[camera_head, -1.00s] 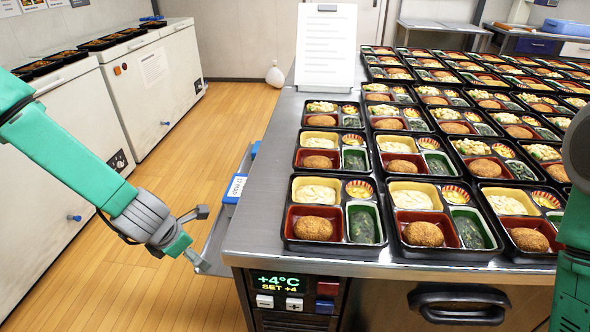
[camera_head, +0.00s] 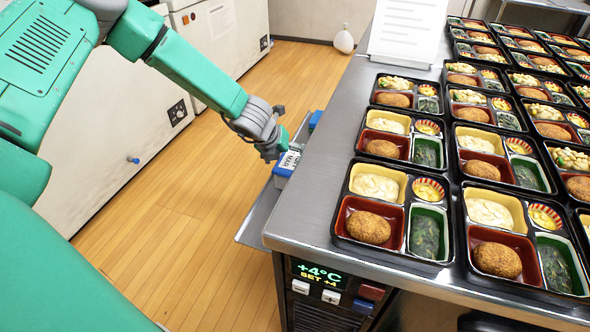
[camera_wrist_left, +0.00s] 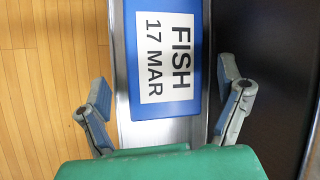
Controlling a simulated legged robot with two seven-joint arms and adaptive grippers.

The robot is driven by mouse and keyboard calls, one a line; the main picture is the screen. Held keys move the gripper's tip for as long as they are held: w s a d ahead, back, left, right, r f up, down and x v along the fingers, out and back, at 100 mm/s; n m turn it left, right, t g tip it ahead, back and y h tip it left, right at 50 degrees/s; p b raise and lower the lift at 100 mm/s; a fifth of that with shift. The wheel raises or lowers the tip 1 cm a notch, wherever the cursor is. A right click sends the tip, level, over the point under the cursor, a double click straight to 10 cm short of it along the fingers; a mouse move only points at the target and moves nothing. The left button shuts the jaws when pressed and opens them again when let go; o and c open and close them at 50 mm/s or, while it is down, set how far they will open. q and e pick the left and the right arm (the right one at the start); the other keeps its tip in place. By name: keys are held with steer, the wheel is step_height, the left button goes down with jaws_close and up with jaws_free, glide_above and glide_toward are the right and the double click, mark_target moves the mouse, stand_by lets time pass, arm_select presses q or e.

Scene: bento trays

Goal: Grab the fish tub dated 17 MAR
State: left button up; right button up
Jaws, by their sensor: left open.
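The fish tub (camera_wrist_left: 198,65) shows in the left wrist view with a blue lid and a white label reading FISH 17 MAR. It sits on a metal shelf beside the counter. I see no grip on the tub. My right gripper is not in view.
Another blue-lidded tub (camera_head: 315,120) stands farther back on the metal shelf (camera_head: 257,218). The steel counter (camera_head: 310,205) rises just right of the shelf and carries many bento trays (camera_head: 341,235). A white sheet on a stand (camera_head: 405,30) is at its back. The floor left of the shelf is clear.

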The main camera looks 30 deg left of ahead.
mark_target(291, 160)
arm_select(q)
steer(key=b+x, duration=0.1)
steer(key=x, duration=0.4)
steer(key=shift+s+d, duration=0.1)
steer(key=shift+d, duration=0.25)
steer(key=shift+d+r, duration=0.1)
steer(key=c, duration=1.1)
steer(key=shift+a, duration=0.4)
steer(key=shift+c, duration=0.3)
